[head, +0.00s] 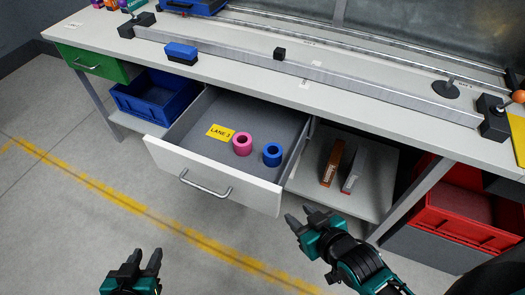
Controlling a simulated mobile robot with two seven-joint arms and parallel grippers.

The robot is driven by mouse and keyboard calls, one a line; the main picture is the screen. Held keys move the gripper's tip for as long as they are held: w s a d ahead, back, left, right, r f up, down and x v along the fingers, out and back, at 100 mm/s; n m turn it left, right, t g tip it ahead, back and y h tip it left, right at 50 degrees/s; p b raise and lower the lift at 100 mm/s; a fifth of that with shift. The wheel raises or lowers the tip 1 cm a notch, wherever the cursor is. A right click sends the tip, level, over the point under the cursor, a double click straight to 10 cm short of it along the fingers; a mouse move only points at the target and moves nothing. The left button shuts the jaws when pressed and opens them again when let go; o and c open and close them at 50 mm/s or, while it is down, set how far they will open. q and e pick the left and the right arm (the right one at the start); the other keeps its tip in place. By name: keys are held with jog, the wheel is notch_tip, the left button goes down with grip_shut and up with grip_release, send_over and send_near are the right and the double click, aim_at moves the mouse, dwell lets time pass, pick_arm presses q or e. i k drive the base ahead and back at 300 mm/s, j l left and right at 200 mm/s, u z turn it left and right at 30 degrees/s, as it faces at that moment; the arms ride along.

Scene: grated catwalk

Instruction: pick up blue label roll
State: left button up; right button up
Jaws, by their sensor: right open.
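The blue label roll (272,155) stands in the open drawer (195,160), near its right side. A pink roll (242,144) stands just to its left, and a yellow "LANE 2" card (219,132) lies further left in the drawer. My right gripper (303,219) is open and empty, in front of the drawer's right front corner and apart from the blue roll. My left gripper (144,258) is low at the left, over the floor; its two fingers are apart with nothing between them.
The workbench top (240,62) carries a long rail (300,70) and a blue block (181,53). A blue crate (155,97) stands on the shelf left of the drawer. Box-like items (332,163) stand on the right shelf, with a red crate (465,205) further right. Floor in front is clear.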

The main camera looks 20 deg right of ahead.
aim_at(272, 152)
jog(key=z, duration=1.3)
jog(key=i+l+u, duration=0.1)
jog(key=l+u, duration=0.25)
jog(key=l, duration=0.3)
jog(key=l+u, duration=0.35)
jog(key=l, duration=0.3)
